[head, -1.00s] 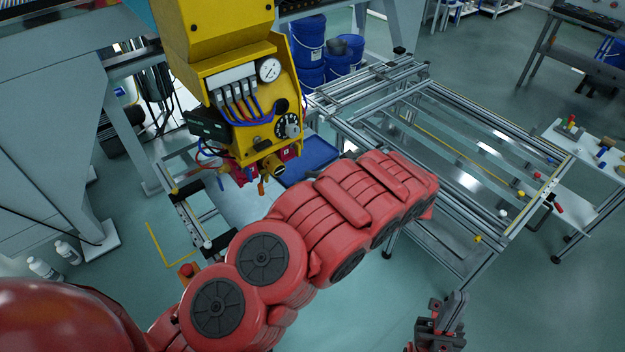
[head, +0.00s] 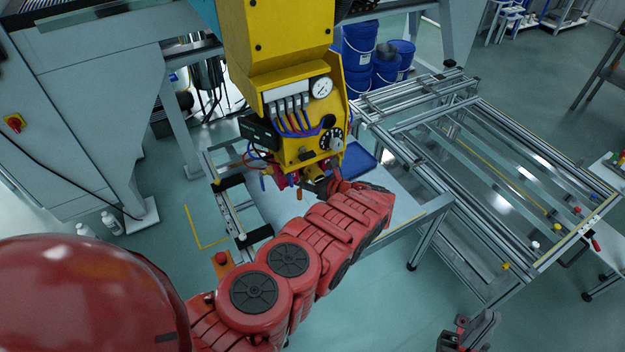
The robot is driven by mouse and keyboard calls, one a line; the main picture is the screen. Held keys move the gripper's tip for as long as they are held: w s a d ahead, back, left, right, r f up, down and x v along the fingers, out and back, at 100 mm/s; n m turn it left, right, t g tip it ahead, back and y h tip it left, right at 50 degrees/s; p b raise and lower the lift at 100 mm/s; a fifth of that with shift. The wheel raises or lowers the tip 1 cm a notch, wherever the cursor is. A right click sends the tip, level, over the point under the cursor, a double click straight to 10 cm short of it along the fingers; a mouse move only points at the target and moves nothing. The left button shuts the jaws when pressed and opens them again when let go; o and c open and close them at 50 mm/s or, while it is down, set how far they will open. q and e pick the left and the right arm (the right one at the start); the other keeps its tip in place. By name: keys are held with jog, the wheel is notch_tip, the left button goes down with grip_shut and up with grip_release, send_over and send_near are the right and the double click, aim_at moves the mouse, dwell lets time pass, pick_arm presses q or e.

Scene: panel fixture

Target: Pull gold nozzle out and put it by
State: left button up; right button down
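The gold nozzle (head: 322,184) sticks out low on the yellow panel fixture (head: 288,95), below the black dial. It is small here and partly covered by my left arm. My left arm crosses the middle of the view and its wrist end curls up beside the nozzle. My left gripper is mostly hidden behind the arm, so I cannot tell whether it touches the nozzle or how its fingers stand. My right gripper (head: 466,334) is at the bottom edge, far from the fixture and partly cut off. Nothing is seen in it, and its finger gap is unclear.
A blue tray (head: 366,164) lies on the pale table just right of the fixture. Cables hang under the panel. A metal frame table (head: 500,180) fills the right side. Blue buckets (head: 358,48) stand behind. A red button on an orange box (head: 221,260) is near my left arm.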

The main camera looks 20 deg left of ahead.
pick_arm(q)
jog(key=shift+a, duration=0.15)
jog(key=shift+w, duration=0.1)
grip_shut()
dwell(0.4)
